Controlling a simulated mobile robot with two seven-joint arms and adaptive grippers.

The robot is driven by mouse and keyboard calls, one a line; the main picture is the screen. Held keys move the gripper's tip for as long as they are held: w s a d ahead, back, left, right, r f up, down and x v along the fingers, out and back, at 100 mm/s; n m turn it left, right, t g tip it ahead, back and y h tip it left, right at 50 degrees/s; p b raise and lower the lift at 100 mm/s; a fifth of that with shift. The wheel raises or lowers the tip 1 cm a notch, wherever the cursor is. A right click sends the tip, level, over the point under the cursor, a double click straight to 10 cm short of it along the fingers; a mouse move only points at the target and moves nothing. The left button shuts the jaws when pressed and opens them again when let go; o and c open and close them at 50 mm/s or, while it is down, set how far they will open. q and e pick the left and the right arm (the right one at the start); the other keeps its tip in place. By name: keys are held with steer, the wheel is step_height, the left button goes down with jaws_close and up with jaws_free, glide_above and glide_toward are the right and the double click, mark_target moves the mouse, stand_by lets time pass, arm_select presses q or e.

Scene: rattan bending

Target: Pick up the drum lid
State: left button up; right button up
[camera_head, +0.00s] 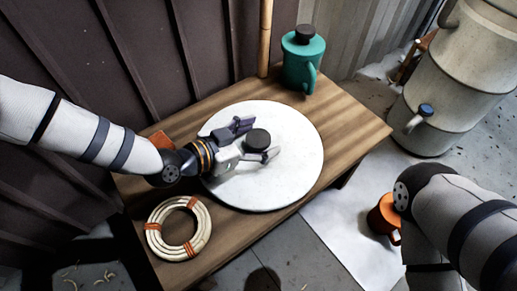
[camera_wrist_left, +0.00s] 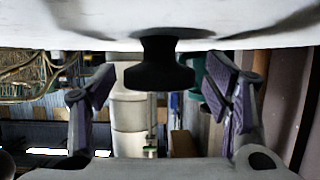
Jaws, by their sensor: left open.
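The drum lid (camera_head: 285,178) is a large white disc lying flat on the wooden table in the head view, with a round black knob (camera_head: 257,138) at its middle. In the left wrist view the lid (camera_wrist_left: 270,30) spans the top edge, and the black knob (camera_wrist_left: 158,75) stands out from it. My left gripper (camera_head: 256,140) is open over the lid, with its fingers on either side of the knob. In the left wrist view the knob shows between the two purple-padded fingers, and neither finger visibly touches it. My right gripper is out of view.
A teal jug (camera_head: 301,62) with a black cap stands at the table's back corner. A coiled rattan ring (camera_head: 178,228) lies at the front left of the wooden table (camera_head: 350,125). A pale drum (camera_head: 455,75) with a blue-capped tap stands right. An orange vessel (camera_head: 384,216) is beside my right arm.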

arm_select(q)
steer(key=shift+r, duration=0.1)
jaws_close()
